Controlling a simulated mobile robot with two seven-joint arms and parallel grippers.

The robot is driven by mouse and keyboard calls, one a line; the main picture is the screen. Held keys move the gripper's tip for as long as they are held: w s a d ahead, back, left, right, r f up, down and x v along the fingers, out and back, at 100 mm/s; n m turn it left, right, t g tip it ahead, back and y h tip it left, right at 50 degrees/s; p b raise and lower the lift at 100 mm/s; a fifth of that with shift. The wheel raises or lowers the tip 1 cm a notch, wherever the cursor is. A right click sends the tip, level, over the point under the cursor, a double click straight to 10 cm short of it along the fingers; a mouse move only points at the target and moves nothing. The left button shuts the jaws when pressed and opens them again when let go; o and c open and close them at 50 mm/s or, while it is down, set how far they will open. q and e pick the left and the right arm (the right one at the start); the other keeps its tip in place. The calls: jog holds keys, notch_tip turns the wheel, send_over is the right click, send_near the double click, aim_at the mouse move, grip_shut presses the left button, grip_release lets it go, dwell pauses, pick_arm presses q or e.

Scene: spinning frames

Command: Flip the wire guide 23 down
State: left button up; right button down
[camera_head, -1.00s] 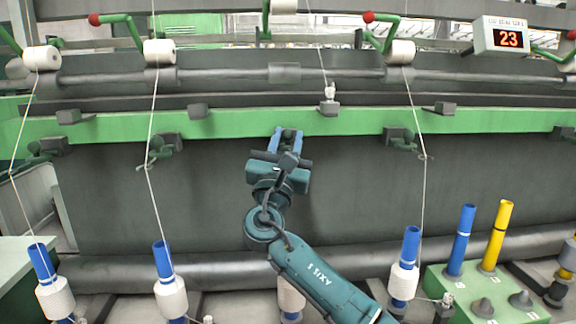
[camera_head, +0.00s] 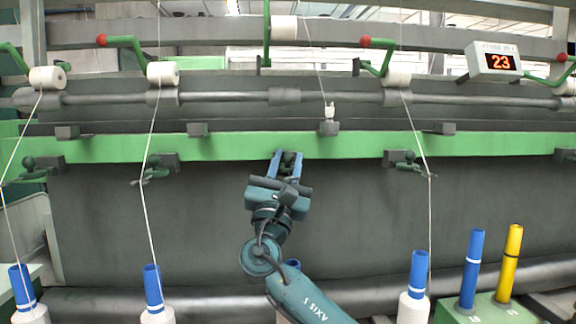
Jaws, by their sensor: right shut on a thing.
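The wire guide (camera_head: 290,158) is a small dark green part at the green rail (camera_head: 345,146), in the middle of the head view. My right gripper (camera_head: 287,155) reaches up to it from below, with a blue finger on each side. It is shut on the guide, which is mostly hidden between the fingers, so its tilt cannot be told. A display box (camera_head: 492,62) at the upper right reads 23. My left gripper is not in view.
Similar wire guides stand to the left (camera_head: 155,170) and right (camera_head: 409,163), with white threads running past them. Blue spool tubes (camera_head: 153,288) and a yellow tube (camera_head: 509,262) stand below. A grey roller bar (camera_head: 225,97) runs above the rail.

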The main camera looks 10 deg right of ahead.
jog(key=c, duration=1.3)
grip_release()
jog(key=shift+w+a+f, duration=0.1)
jog(key=shift+a+f, duration=0.2)
jog(key=shift+a, duration=0.05)
jog(key=shift+o, duration=0.3)
jog(key=shift+d, duration=0.1)
jog(key=shift+d, duration=0.1)
jog(key=v, duration=1.3)
